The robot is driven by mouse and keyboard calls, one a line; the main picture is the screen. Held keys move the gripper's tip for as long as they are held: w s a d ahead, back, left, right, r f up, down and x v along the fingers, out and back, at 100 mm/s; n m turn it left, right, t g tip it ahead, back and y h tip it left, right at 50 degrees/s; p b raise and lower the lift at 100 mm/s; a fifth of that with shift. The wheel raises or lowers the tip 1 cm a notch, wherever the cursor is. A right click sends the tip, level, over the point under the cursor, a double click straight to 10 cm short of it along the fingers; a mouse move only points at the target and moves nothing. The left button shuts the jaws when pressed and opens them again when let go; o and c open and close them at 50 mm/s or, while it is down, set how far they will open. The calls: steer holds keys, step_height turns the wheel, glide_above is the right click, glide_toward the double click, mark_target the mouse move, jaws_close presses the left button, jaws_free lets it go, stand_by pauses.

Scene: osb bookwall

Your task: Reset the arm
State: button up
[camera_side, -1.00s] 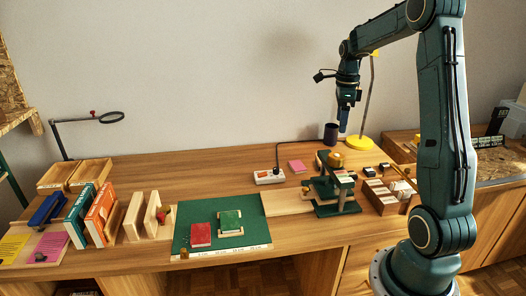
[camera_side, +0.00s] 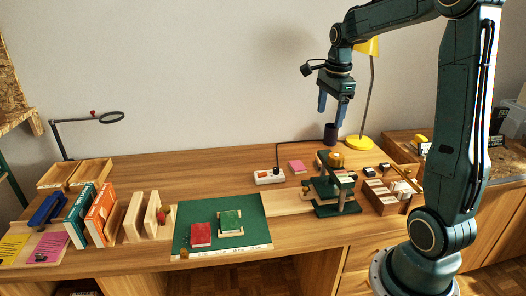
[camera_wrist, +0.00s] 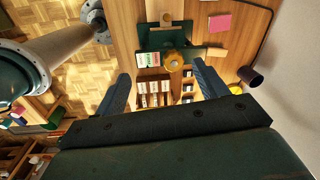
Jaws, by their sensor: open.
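My gripper (camera_side: 330,108) hangs high above the back right of the desk in the side view, fingers pointing down. It is open and empty, with clear air between its fingers and the desk. In the wrist view the two blue fingers of my gripper (camera_wrist: 160,85) stand wide apart. Below them show the green press (camera_wrist: 165,38) with its yellow knob (camera_wrist: 173,61) and a wooden box (camera_wrist: 155,90) with compartments. The press (camera_side: 335,190) also stands on the right of the desk in the side view.
A yellow lamp (camera_side: 361,143) and a dark cup (camera_side: 330,133) stand behind the press. A green mat (camera_side: 200,240) holds a red and a green book. Upright books (camera_side: 101,213) stand at left. A power strip (camera_side: 269,177) lies mid-desk. The air around my gripper is free.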

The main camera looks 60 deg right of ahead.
steer(key=s+a+r+n+t, duration=0.1)
steer(key=s+a+r+n, duration=0.1)
steer(key=a+n, duration=0.5)
steer(key=s+a+r+n+t, duration=0.1)
steer(key=s+a+r+n, duration=0.15)
steer(key=a+n, duration=0.5)
steer(key=s+a+f+n+t, duration=0.2)
steer(key=s+a+n, duration=0.7)
steer(key=a+n, duration=0.1)
steer(key=shift+s+t+y, duration=0.2)
steer(key=shift+t+y, duration=0.1)
steer(key=shift+y, duration=0.1)
steer(key=shift+n, duration=0.25)
